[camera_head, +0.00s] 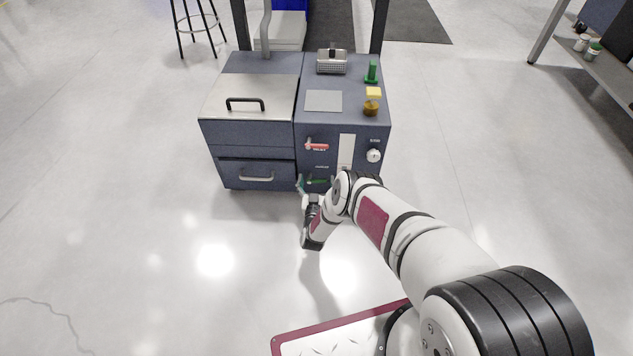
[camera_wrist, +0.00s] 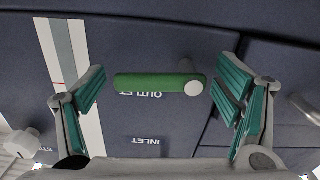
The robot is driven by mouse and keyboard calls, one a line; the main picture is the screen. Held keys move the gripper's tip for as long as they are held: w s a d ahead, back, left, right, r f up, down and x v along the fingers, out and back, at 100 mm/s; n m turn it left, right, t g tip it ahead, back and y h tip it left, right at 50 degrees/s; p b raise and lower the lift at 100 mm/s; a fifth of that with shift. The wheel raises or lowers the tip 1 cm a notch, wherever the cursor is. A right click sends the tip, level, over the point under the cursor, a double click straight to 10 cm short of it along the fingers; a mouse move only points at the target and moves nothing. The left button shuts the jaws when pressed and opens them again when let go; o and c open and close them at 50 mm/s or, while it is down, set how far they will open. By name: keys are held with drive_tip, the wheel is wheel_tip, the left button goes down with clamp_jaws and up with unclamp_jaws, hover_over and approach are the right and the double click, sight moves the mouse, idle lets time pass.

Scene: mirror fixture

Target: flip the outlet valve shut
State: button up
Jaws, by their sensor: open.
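The outlet valve's green handle (camera_wrist: 150,83) lies level across the blue-grey cabinet front in the wrist view, which shows the panel upside down. Its pale round pivot (camera_wrist: 194,88) is at the right end there, and the OUTLET label is partly covered by the handle. In the head view the handle (camera_head: 317,182) is small, low on the front, with its right side near my arm. My gripper (camera_head: 314,187) is open in front of it. In the wrist view its green-padded fingers stand on either side of the handle, with gaps at both ends.
A red valve handle (camera_head: 317,147) sits above the green one. A white knob (camera_head: 374,156) is to the right. A drawer handle (camera_head: 256,177) sticks out at left. Yellow (camera_head: 373,93) and green (camera_head: 371,72) fittings stand on top. The floor in front is clear.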

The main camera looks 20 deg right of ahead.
drive_tip(key=c, duration=1.2)
drive_tip(key=shift+o, duration=0.2)
drive_tip(key=shift+f+m, duration=0.15)
drive_tip(key=shift+m, duration=0.55)
drive_tip(key=o, duration=1.2)
drive_tip(key=shift+c, duration=0.2)
drive_tip(key=shift+s, duration=0.1)
drive_tip(key=v, duration=1.2)
